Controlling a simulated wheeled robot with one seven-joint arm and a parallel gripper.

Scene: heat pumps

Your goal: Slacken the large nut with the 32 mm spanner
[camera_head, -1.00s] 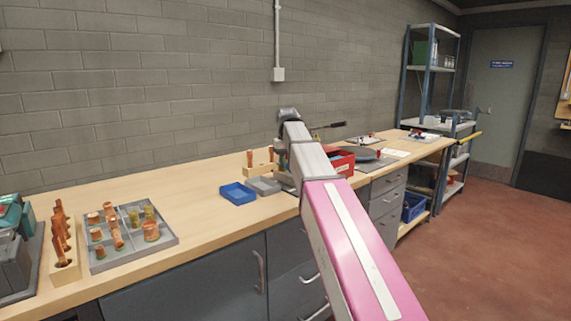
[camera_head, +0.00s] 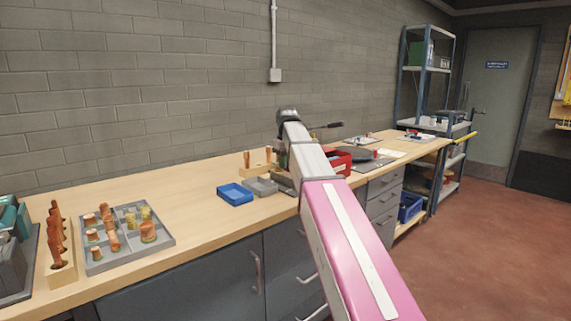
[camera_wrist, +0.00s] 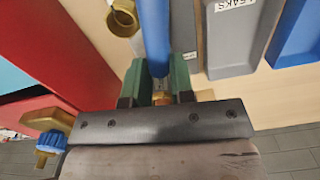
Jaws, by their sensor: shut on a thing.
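In the wrist view my gripper (camera_wrist: 160,74) has green finger pads shut on a long blue handle (camera_wrist: 154,35), which runs up out of the picture. No marking shows on it, so I cannot tell its size; its working end is out of view. A brass ring-shaped part (camera_wrist: 122,17) lies near the top, left of the handle; I cannot tell if it is the large nut. A brass fitting with a blue cap (camera_wrist: 48,143) shows at lower left. In the head view my arm hides the fingers; a dark handle (camera_head: 328,126) sticks out beyond it.
A grey tray labelled LEAKS (camera_wrist: 232,40) and a blue tray (camera_head: 235,194) stand on the bench (camera_head: 185,215). A red box (camera_head: 345,156) is close to my arm. A grey tray of copper fittings (camera_head: 102,256) is at left. The floor at right is clear.

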